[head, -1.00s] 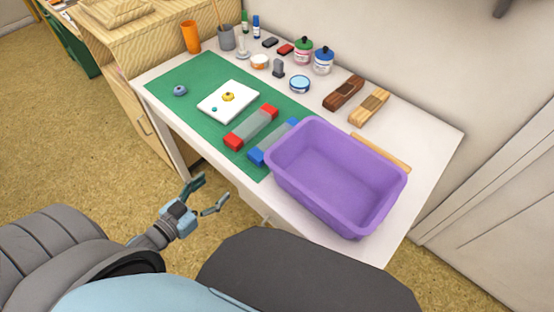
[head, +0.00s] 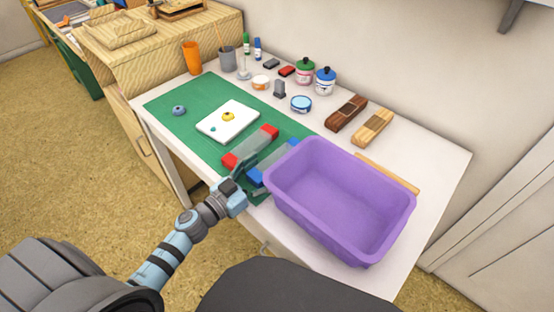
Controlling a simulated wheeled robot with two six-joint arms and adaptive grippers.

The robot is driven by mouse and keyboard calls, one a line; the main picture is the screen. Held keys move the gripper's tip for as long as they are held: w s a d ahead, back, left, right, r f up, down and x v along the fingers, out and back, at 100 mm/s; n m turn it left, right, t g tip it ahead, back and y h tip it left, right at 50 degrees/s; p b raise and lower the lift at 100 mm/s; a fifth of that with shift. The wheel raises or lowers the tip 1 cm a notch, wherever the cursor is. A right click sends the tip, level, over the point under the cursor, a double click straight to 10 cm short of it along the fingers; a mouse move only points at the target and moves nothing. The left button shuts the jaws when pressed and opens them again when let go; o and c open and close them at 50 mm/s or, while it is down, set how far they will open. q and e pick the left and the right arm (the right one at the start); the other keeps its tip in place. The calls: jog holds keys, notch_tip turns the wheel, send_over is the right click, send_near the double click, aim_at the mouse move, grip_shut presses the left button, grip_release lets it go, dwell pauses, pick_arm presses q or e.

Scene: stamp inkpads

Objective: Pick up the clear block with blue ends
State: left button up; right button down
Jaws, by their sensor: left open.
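The clear block with blue ends (head: 274,159) lies on the green mat (head: 183,112), between the red-ended block and the purple bin. Its near blue end is partly covered by my left gripper, and the bin's rim hides part of its far end. My left gripper (head: 250,181) is open at the mat's front edge, its fingers by the near blue end; I cannot tell whether they touch it. The clear block with red ends (head: 250,148) lies just behind it on the mat. My right gripper is not in view.
The purple bin (head: 292,207) stands close on the right of the block. A white pad (head: 212,127) with small pieces lies on the mat. Ink jars (head: 325,83), a dark wooden block (head: 346,114) and a light one (head: 372,127) stand along the back. The mat's left part is mostly free.

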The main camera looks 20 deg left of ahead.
pick_arm(q)
jog(key=shift+s, duration=0.1)
jog(key=c, duration=1.5)
jog(key=shift+r, duration=0.1)
